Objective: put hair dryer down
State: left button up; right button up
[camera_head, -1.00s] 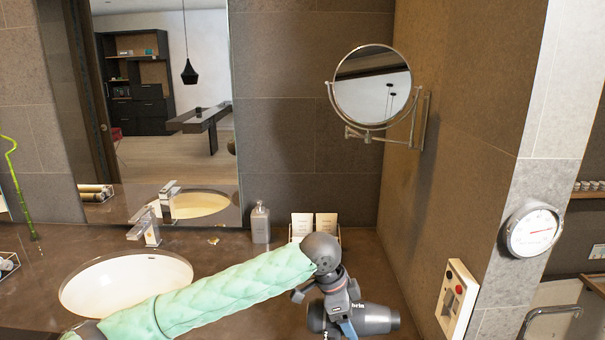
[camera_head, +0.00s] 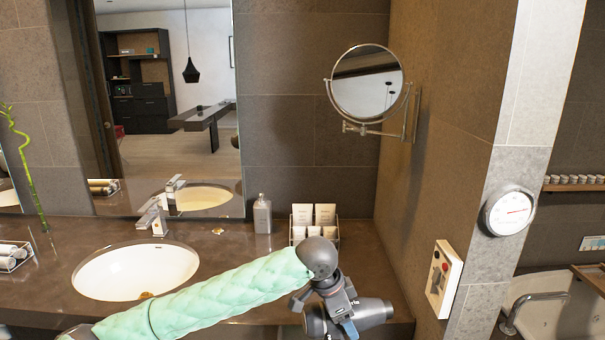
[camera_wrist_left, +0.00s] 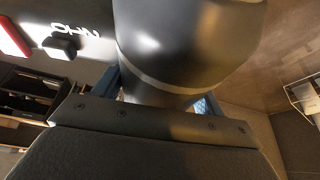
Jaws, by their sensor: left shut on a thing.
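The dark grey hair dryer (camera_head: 373,313) is at the bottom of the head view, over the right front part of the counter. My left gripper (camera_head: 342,312) is shut on it. In the left wrist view the hair dryer's smooth dark body (camera_wrist_left: 185,40) fills the top middle, with the blue fingers on both sides of it. Whether the hair dryer touches the counter (camera_head: 240,290) cannot be told. My right gripper is not in view.
A rack of white packets (camera_head: 315,222) and a grey soap bottle (camera_head: 262,214) stand behind the gripper. A sink (camera_head: 135,272) is at left. The side wall (camera_head: 440,150) with a switch panel (camera_head: 443,279) is at right. A round mirror (camera_head: 368,85) hangs above.

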pick_arm(q)
jog(key=shift+w+a+r+n, duration=0.15)
jog(key=shift+a+n, duration=0.1)
jog(key=shift+n, duration=0.25)
jog(key=w+a+r+n+t+y, duration=0.2)
jog(key=w+a+r+n+t, duration=0.1)
jog(key=w+a+r+n, duration=0.5)
jog(key=a+n+y, duration=0.1)
jog(key=a+n, duration=0.3)
jog(key=a, duration=0.5)
jog(key=s+a+f+n+y, duration=0.1)
jog(key=s+a+f, duration=0.15)
jog(key=a, duration=0.25)
jog(key=s+a+f+n, duration=0.1)
jog(key=a+f, duration=0.3)
jog(key=s+a+f, duration=0.2)
jog(key=s+f, duration=0.2)
jog(key=f, duration=0.2)
jog(key=s+a+f+n, duration=0.1)
jog(key=s+a+f, duration=0.1)
jog(key=s+f, duration=0.2)
jog(key=shift+f+t+y, duration=0.3)
jog(key=shift+f, duration=1.1)
jog(key=shift+w, duration=0.1)
